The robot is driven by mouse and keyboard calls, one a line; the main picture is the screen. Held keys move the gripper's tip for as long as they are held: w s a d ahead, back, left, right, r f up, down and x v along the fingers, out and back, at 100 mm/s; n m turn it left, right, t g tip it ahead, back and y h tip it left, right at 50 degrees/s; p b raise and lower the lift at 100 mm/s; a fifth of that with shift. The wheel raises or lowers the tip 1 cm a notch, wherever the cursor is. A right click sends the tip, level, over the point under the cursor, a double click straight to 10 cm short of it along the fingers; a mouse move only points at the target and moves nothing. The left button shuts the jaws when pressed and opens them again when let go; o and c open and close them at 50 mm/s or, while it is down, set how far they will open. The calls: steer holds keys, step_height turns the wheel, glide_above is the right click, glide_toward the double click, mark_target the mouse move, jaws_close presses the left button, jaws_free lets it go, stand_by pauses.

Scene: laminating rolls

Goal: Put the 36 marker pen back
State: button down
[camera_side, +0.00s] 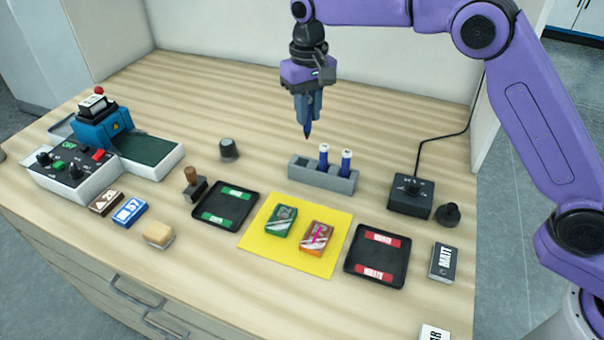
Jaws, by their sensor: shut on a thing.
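My gripper (308,108) is shut on a dark blue marker pen (308,130), which points tip down. The fingers hide most of the pen, and no number on it can be read. It is in the air above and slightly left of the grey pen holder (310,178), apart from it. Two blue pens with white tops, one near the middle (323,158) and one further right (346,163), stand upright in the holder. The holder's left part shows no pen.
A yellow mat (292,259) with a green pack (280,221) and an orange pack (317,238) lies in front of the holder. Black trays flank the mat, left (224,206) and right (377,257). A black control box (410,196) stands right of the holder.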

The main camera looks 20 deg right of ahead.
steer(key=shift+a, duration=0.45)
step_height(320, 180, down, 10)
steer(key=shift+a+r, duration=0.1)
steer(key=shift+a, duration=0.05)
steer(key=shift+f, duration=0.2)
steer(key=c, duration=1)
jaws_free()
steer(key=shift+c, duration=0.2)
steer(key=shift+r, duration=0.1)
step_height(320, 180, up, 12)
